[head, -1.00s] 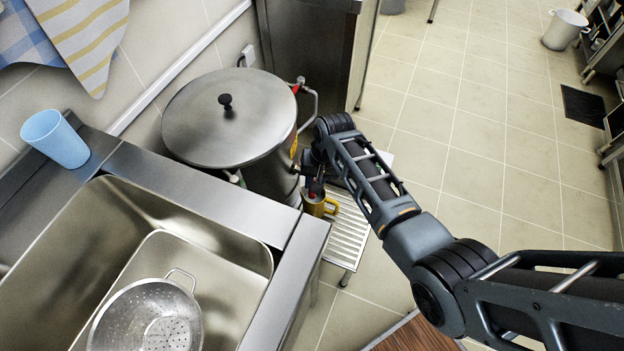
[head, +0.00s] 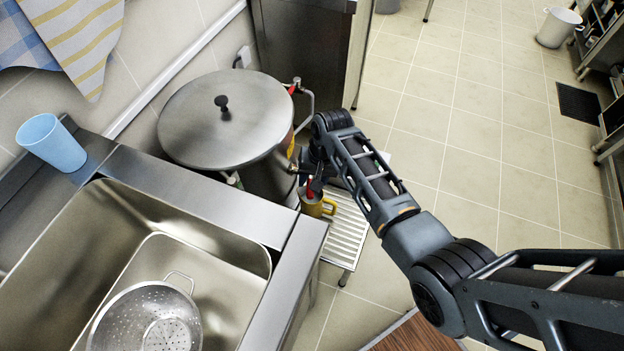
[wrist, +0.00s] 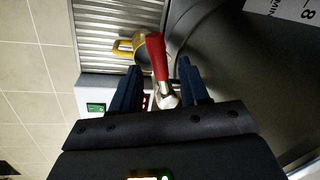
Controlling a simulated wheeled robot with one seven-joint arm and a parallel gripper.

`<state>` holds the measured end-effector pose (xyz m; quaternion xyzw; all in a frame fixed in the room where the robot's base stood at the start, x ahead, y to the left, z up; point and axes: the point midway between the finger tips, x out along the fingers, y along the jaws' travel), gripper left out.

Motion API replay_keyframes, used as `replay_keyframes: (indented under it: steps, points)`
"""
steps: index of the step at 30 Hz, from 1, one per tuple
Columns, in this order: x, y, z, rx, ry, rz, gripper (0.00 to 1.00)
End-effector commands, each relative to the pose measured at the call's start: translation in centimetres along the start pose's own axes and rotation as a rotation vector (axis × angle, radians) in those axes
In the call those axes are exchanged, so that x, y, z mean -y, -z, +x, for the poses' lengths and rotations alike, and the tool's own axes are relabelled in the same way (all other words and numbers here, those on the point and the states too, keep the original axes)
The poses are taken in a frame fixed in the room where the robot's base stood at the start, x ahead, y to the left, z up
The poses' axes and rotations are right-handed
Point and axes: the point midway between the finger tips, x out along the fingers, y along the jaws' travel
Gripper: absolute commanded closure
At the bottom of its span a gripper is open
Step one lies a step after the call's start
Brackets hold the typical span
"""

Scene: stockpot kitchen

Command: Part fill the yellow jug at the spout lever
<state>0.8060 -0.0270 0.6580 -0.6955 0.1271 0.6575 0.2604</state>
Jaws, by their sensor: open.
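The yellow jug (head: 316,204) stands on a slatted metal stand (head: 347,232) beside the large lidded steel pot (head: 228,120). In the wrist view the jug (wrist: 124,47) is partly hidden behind the red spout lever (wrist: 157,58). The red lever also shows in the head view (head: 310,188), just above the jug. My gripper (wrist: 157,72) is open, with one finger on each side of the red lever. I cannot tell whether either finger touches it. The inside of the jug and any liquid are not clearly visible.
A steel sink (head: 150,225) with a colander (head: 150,318) is at the lower left. A blue cup (head: 52,143) stands on its ledge.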

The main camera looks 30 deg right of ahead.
Motion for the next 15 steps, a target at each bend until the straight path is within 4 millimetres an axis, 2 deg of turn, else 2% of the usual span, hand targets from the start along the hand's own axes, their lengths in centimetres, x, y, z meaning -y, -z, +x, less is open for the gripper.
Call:
replay_keyframes:
  steps: [9, 15]
  points:
    - [0.0, 0.0, -5.1, -0.002, 0.0, 0.001, 0.55]
    - [-0.1, 0.0, -6.6, -0.001, 0.0, 0.001, 0.55]
